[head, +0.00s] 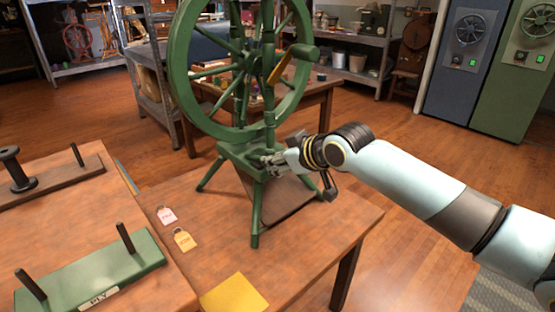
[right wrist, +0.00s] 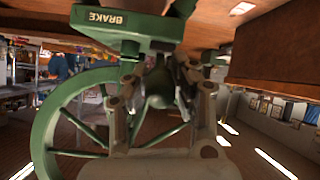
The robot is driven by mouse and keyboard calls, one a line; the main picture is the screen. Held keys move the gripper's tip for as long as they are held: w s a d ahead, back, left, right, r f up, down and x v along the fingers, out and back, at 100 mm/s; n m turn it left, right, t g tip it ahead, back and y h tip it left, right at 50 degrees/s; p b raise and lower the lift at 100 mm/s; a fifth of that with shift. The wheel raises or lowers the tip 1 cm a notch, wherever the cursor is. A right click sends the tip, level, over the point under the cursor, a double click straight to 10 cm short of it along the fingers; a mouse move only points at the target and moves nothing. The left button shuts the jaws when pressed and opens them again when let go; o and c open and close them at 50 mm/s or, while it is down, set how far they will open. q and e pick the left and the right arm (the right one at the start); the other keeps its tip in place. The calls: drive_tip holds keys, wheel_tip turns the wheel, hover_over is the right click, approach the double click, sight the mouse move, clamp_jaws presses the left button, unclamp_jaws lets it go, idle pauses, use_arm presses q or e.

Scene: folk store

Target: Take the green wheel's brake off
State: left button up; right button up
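The green wheel (head: 180,75) stands upright on its green base (head: 240,152) on a wooden table, with a light wooden handle (head: 281,68) near its hub. In the right wrist view, the wheel (right wrist: 45,125) appears upside down, below a green block with a BRAKE label (right wrist: 106,18). My right gripper (head: 272,160) is at the right side of the base. In the wrist view, my right gripper (right wrist: 160,78) has its fingers apart, with a green part between or just behind them; I cannot tell if they touch it. No brake lever is clearly distinguishable. My left gripper is out of view.
A green PLY board with pegs (head: 90,275) and a dark spool board (head: 50,180) are on the adjoining table. Blue and green cabinets stand at the back right.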

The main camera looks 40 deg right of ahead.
drive_tip(key=o, duration=0.4)
drive_tip(key=v, duration=1.2)
idle(0.5)
drive_tip(key=s+a+f+m+g, duration=0.1)
drive_tip(key=s+a+f+g, duration=0.15)
drive_tip(key=s, duration=0.45)
drive_tip(key=s+a+f+g+h, duration=0.1)
drive_tip(key=s+a+f+g, duration=0.2)
drive_tip(key=s, duration=0.5)
drive_tip(key=s+a+f+m+g, duration=0.1)
drive_tip(key=s+a+f+g, duration=0.2)
drive_tip(key=s, duration=0.4)
wheel_tip(320, 180, down, 26)
drive_tip(key=s+d+g, duration=0.1)
drive_tip(key=s+d, duration=0.1)
drive_tip(key=s, duration=0.1)
drive_tip(key=s+d+f+g, duration=0.1)
drive_tip(key=s+f, duration=1.3)
drive_tip(key=s, duration=0.3)
drive_tip(key=shift+s+f+m, duration=0.3)
drive_tip(key=shift+s+f, duration=0.05)
